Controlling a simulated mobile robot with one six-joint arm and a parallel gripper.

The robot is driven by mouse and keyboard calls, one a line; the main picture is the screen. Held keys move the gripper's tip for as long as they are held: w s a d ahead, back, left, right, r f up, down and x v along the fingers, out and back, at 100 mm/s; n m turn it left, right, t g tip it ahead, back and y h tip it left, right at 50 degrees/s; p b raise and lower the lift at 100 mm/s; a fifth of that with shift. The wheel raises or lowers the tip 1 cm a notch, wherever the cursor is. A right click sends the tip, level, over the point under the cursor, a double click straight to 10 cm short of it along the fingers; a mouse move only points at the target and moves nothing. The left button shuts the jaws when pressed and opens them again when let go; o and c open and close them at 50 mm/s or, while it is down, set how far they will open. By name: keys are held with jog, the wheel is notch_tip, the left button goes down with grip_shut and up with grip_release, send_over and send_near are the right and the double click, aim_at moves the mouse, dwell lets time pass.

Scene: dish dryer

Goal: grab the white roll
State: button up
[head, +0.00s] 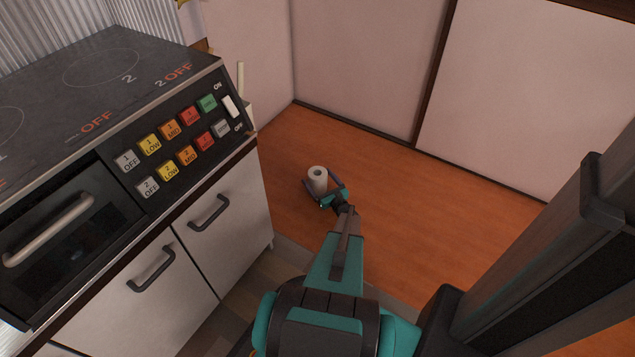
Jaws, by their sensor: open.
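The white roll (317,182) stands upright on the orange-brown wooden floor, its round end with a dark centre hole facing up. My gripper (322,187) is low at the floor, at the end of my teal and grey arm. Its jaws are open, with one finger to the left of the roll and the other to its right. The roll sits between or just beyond the fingers; I cannot tell whether they touch it. The lower part of the roll is partly hidden by the gripper.
A cooker unit (110,85) with coloured buttons and white cupboards (225,225) with dark handles stands on the left. Pale wall panels (540,90) with dark frames close off the back. The wooden floor (430,215) to the right of the roll is clear.

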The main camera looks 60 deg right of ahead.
jog(key=shift+w+d+f+b, duration=0.35)
jog(key=shift+w+b, duration=0.1)
jog(key=shift+w, duration=0.15)
jog(key=b+x, duration=0.1)
jog(key=x, duration=0.1)
jog(key=shift+w+d+f, duration=0.1)
jog(key=shift+w+d, duration=0.4)
jog(key=shift+w, duration=0.25)
jog(key=c, duration=1.2)
